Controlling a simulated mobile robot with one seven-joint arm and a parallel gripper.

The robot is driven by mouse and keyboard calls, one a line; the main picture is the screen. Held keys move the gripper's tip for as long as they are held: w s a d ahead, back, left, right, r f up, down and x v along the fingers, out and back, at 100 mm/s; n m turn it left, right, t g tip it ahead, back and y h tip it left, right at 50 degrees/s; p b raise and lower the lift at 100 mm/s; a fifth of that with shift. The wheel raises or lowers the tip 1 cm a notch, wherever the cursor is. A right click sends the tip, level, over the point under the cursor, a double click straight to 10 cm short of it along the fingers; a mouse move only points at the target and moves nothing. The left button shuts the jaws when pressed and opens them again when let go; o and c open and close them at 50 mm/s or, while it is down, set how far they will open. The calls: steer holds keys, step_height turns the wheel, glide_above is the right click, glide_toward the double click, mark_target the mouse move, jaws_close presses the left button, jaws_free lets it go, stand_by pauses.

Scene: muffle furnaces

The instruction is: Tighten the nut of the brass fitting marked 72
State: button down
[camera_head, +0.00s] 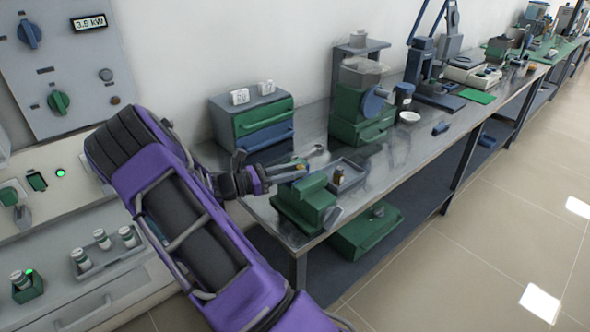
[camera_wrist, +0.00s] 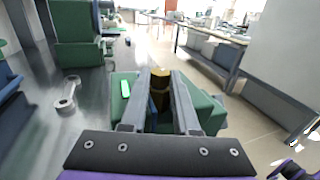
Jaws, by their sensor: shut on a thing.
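My gripper (camera_head: 298,168) is shut above the green vise (camera_head: 305,204) at the near end of the steel bench. In the wrist view, a brass fitting (camera_wrist: 160,88) stands between the two grey fingers of my gripper (camera_wrist: 162,76), with the green vise (camera_wrist: 205,112) around and below it. I cannot read a number on it, and its lower part is hidden. I cannot tell whether the vise jaws touch it. A wrench (camera_wrist: 66,95) lies flat on the bench. Another small brass-coloured piece (camera_head: 339,176) is in a grey tray (camera_head: 352,182) beside the vise.
A drawer cabinet (camera_head: 252,122) with two small white marked blocks on top stands behind my gripper. A green machine (camera_head: 362,122) stands farther along the bench. A green box (camera_head: 366,230) is on the lower shelf. The furnace panel (camera_head: 60,65) is at left; open floor lies right.

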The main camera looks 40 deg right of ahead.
steer(key=m+g+y, duration=0.1)
steer(key=g, duration=0.1)
steer(key=m+g+y+b, duration=0.1)
steer(key=m+g, duration=0.1)
steer(key=m+g+y, duration=0.1)
steer(key=g, duration=0.1)
steer(key=shift+w+d+f+m+b, duration=0.15)
steer(key=shift+w+d+m+b, duration=0.15)
steer(key=shift+w, duration=0.05)
steer(key=shift+w+d+m+g+y+b, duration=0.15)
steer(key=shift+m+g+y+b, duration=0.6)
steer(key=shift+m+g+y, duration=0.85)
steer(key=shift+r+g+y, duration=0.2)
steer(key=shift+g+y, duration=0.1)
steer(key=shift+y, duration=0.2)
steer(key=c, duration=0.6)
jaws_free()
steer(key=shift+c, duration=0.2)
step_height(320, 180, up, 10)
steer(key=p, duration=0.1)
